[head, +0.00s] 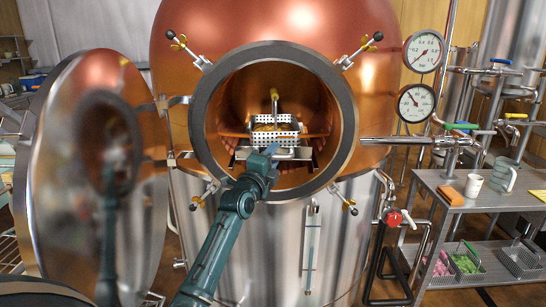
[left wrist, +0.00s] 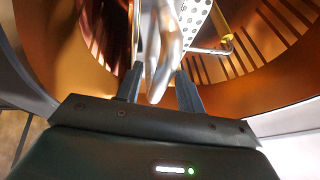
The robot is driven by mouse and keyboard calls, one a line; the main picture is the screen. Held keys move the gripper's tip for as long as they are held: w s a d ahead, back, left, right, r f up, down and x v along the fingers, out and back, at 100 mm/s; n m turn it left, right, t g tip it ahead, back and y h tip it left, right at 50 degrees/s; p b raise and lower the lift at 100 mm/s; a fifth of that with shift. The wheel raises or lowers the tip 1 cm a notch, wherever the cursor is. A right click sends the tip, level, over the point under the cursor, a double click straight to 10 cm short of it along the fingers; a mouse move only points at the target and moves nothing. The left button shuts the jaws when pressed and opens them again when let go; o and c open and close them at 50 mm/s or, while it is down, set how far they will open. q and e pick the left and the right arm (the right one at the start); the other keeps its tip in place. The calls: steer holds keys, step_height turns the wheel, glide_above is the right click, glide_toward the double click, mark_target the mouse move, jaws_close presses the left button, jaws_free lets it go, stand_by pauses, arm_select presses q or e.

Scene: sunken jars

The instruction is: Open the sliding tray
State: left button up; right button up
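The sliding tray (head: 292,153) is a metal tray inside the round opening of a copper tank, with a perforated metal basket (head: 284,136) on or just behind it. My left gripper (head: 272,152) reaches into the opening at the tray's front. In the left wrist view, the left gripper (left wrist: 160,88) has its two dark fingers apart. A shiny metal bar (left wrist: 165,50), seemingly the tray's handle, lies between them, with gaps showing. The perforated metal (left wrist: 195,14) is just beyond. Contact is hard to tell. My right gripper is not in view.
The copper tank (head: 190,100) has a thick grey rim (head: 201,125) around the opening. Its round door (head: 60,150) stands open on the left. Clamps with yellow and black knobs surround the rim. A grey side table (head: 440,187) with cups stands at the right, near pipes and gauges (head: 424,51).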

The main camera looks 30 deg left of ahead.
arm_select(q)
steer(key=shift+w, duration=0.2)
jaws_close()
stand_by(0.3)
